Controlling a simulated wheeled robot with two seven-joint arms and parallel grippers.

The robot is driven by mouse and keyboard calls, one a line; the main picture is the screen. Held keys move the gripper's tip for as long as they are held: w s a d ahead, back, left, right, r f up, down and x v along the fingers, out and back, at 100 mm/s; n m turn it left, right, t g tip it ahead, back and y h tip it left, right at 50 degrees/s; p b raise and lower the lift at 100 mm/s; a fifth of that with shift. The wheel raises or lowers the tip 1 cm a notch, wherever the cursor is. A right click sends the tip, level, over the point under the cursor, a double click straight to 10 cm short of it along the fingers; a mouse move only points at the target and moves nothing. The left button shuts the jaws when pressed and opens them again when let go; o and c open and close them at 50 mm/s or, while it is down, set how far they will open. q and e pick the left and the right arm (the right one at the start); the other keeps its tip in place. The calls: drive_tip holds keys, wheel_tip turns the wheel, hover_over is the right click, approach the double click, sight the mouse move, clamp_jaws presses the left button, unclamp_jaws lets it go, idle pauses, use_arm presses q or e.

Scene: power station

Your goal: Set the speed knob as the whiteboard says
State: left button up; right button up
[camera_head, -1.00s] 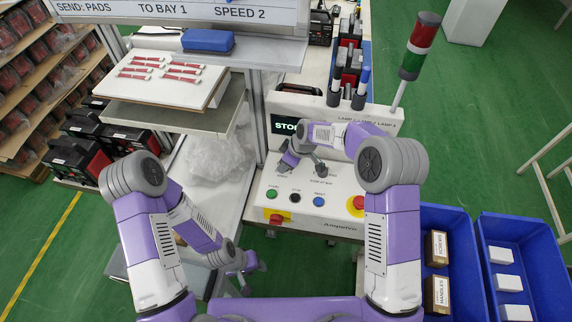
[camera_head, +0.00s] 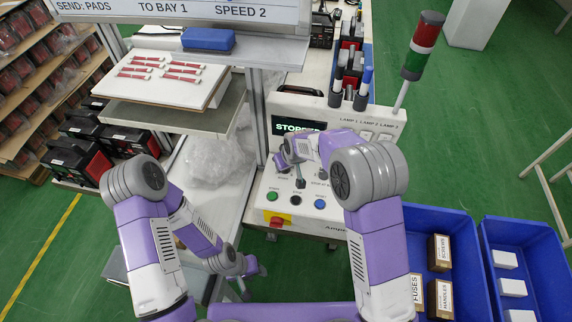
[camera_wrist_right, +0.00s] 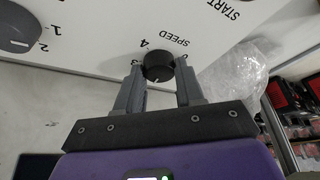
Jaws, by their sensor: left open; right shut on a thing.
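The whiteboard (camera_head: 180,10) at the top of the head view reads "SEND: PADS TO BAY 1 SPEED 2". The black, round speed knob (camera_wrist_right: 158,66) is on the white panel in the right wrist view, beside the word SPEED, with 3 and 4 legible around it. My right gripper (camera_wrist_right: 160,88) has one finger on each side of this knob and is shut on it. In the head view, my right gripper (camera_head: 287,172) is over the panel's left part, and my arm hides the knob. My left gripper (camera_head: 254,278) is open and empty, low beside the console.
The console (camera_head: 330,215) has green, black and blue buttons and a partly hidden screen (camera_head: 297,126) starting "STOP". Another knob (camera_wrist_right: 14,30) is at the wrist view's left. Blue bins (camera_head: 462,225) stand at the right. A signal tower (camera_head: 424,45) rises behind. Shelves are at the left.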

sight(290, 178)
idle(0.4)
drive_tip(key=o, duration=1)
drive_tip(key=shift+r, duration=0.15)
drive_tip(key=v, duration=0.7)
drive_tip(key=shift+r+p, duration=0.15)
drive_tip(key=shift+p, duration=0.2)
drive_tip(key=shift+s, duration=0.15)
